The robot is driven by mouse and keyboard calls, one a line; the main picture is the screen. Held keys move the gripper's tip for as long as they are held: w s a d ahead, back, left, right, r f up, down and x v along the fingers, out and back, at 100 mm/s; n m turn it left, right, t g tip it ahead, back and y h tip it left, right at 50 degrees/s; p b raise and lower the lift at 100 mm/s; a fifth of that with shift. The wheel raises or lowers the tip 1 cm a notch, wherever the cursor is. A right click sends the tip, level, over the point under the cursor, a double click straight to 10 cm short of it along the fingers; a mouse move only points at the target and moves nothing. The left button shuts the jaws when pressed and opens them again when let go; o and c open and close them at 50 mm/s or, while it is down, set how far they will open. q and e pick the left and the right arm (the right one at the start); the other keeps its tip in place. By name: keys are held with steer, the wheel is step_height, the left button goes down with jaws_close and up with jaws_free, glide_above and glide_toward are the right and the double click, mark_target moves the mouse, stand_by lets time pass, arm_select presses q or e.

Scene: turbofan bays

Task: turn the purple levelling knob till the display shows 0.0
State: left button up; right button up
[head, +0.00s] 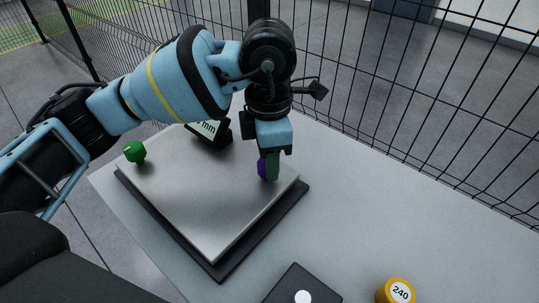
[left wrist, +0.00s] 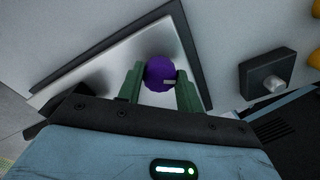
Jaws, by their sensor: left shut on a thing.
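The purple levelling knob (head: 262,169) stands at the right corner of a metal plate (head: 205,215). My left gripper (head: 269,168) points down over it and is shut on it. In the left wrist view the purple knob (left wrist: 160,72) sits between the two green fingers (left wrist: 161,88), with a small pale mark on its lower right. The display (head: 208,128) stands at the plate's back edge. Only "mm" shows on it; my left arm hides its number. My right gripper is in neither view.
A green knob (head: 134,151) stands at the plate's left corner. The plate lies on a dark base (head: 231,262) on a grey table (head: 370,220). A dark box with a white button (head: 302,297) and a yellow "240" cylinder (head: 396,292) are in front. A mesh fence (head: 430,100) runs behind.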

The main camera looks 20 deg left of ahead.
arm_select(q)
steer(key=o, duration=1)
steer(key=shift+w+r, duration=0.1)
steer(key=shift+r, duration=3.85)
